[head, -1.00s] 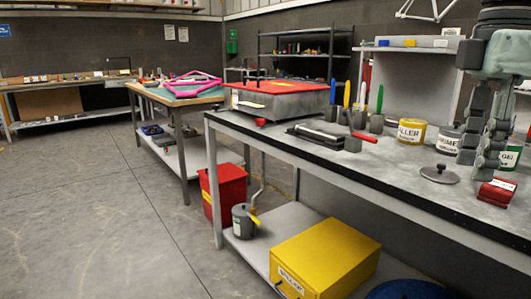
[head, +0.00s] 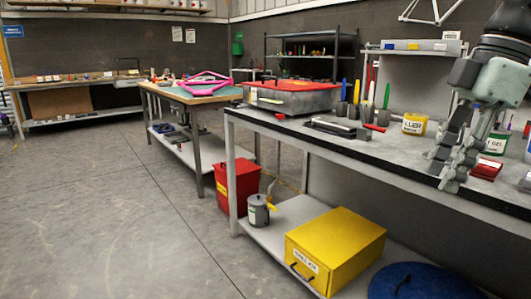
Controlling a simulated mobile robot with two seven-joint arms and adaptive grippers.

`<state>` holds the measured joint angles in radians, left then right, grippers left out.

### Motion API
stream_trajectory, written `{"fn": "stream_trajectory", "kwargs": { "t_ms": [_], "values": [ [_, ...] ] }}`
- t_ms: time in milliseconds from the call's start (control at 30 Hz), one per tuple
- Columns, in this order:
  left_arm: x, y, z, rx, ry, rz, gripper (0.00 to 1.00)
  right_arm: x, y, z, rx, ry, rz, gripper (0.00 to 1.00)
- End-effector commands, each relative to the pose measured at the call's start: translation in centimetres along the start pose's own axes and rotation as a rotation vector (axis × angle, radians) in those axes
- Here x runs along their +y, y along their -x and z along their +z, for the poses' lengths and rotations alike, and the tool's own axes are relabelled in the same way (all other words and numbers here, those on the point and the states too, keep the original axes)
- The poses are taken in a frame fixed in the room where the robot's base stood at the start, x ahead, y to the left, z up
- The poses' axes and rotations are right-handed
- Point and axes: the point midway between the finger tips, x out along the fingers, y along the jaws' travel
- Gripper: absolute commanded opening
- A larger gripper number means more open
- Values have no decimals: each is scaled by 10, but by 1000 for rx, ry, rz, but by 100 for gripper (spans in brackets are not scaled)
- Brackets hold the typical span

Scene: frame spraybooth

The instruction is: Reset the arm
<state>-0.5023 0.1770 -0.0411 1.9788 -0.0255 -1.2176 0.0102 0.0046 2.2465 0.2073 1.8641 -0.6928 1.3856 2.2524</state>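My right gripper (head: 446,178) hangs fingers-down over the right part of the workbench (head: 385,157). Its two fingers stand apart with a narrow gap, and I see nothing held between them. The filler can (head: 414,124), yellow with a white label, stands just left of the fingers. The red block (head: 486,169) lies on the bench just right of them. The green gel can (head: 497,141) stands behind that block. The fingers and wrist hide the bench directly behind them. My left gripper is out of the picture.
A grey case with a red top (head: 290,97) and several colour-handled tools stand farther along the bench. A yellow box (head: 335,250) and grey pot (head: 258,211) sit on the lower shelf. A red bin (head: 237,186) stands beside it. Floor at left is clear.

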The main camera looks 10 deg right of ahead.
Motion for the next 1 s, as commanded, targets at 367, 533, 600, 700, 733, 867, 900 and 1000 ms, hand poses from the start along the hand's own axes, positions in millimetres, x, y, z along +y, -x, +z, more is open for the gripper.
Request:
{"fn": "stream_trajectory", "kwargs": {
  "t_ms": [367, 533, 600, 700, 733, 867, 900, 1000],
  "values": [
    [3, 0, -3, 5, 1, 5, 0, 72, -69, -54, 719, 155, 227, 37],
    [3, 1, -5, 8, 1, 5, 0, 130, -100, -42, 1017, 26, 560, 37],
    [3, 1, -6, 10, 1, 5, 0, 151, -121, -21, 1063, -83, 708, 37],
    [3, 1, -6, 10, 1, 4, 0, 172, -165, 22, 1039, -277, 898, 37],
    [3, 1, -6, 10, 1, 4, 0, 175, -183, 36, 1011, -340, 943, 37],
    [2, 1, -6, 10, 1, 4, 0, 167, -263, 93, 829, -591, 1056, 37],
    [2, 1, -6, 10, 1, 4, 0, 158, -289, 108, 762, -657, 1063, 37],
    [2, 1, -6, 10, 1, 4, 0, 127, -352, 136, 587, -799, 1041, 37]
  ]
}}
